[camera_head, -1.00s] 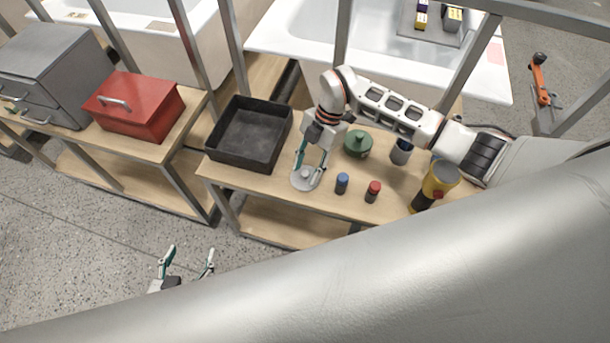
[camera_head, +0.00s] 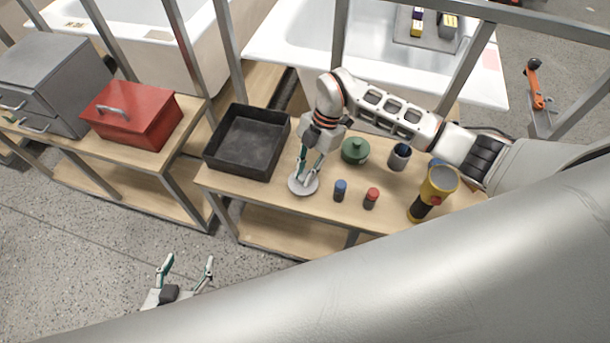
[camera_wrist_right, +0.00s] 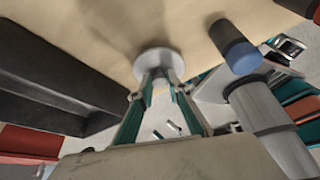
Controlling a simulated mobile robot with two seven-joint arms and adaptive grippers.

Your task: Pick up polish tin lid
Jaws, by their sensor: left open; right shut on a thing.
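The polish tin lid (camera_head: 294,187) is a pale grey round disc with a small knob, near the front left of the wooden workbench. My right gripper (camera_head: 305,178) points down over it, shut on its knob. In the right wrist view the fingertips (camera_wrist_right: 157,78) meet at the knob, and the lid (camera_wrist_right: 174,59) spreads out beyond them. The fingers hide part of the knob. I cannot tell whether the lid touches the bench. My left gripper (camera_head: 188,263) is open and empty over the floor at lower left.
A black tray (camera_head: 211,158) stands left of the lid. Blue-topped (camera_head: 340,190) and red-topped (camera_head: 371,198) canisters, a green lidded pot (camera_head: 355,152), a dark cup (camera_head: 399,157) and a yellow-black flashlight (camera_head: 432,192) stand to the right. A red toolbox (camera_head: 135,115) sits on the left bench.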

